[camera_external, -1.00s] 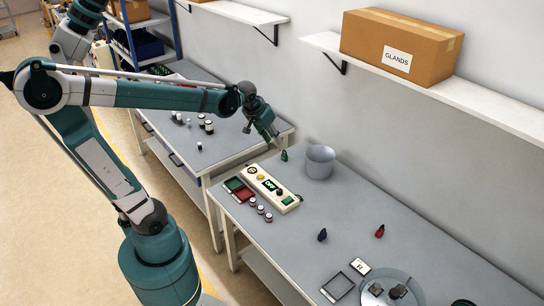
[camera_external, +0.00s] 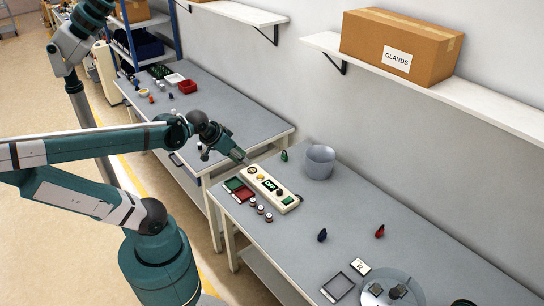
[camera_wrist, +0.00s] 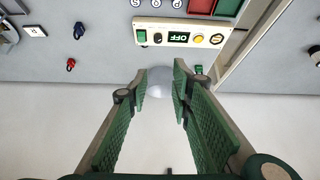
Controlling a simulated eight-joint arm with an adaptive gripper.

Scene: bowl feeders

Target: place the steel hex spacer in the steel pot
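The steel pot (camera_external: 319,163) is a grey open cylinder standing upright on the near bench by the wall. In the wrist view the pot (camera_wrist: 158,84) shows between and beyond my fingertips. My gripper (camera_external: 241,157) is left of the pot, above the bench's far left end. In the wrist view my gripper (camera_wrist: 163,75) has its green fingers apart, with nothing held between them. I cannot pick out the steel hex spacer for certain. Small dark grey pieces (camera_external: 398,292) lie on a round grey plate (camera_external: 372,301) at the bottom right.
A control box (camera_external: 268,189) with an OFF display stands left of the pot. A green piece (camera_external: 284,155), a blue piece (camera_external: 322,235) and a red piece (camera_external: 380,231) stand on the bench. A square frame (camera_external: 337,287) lies near the plate. A shelf (camera_external: 470,94) hangs above.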

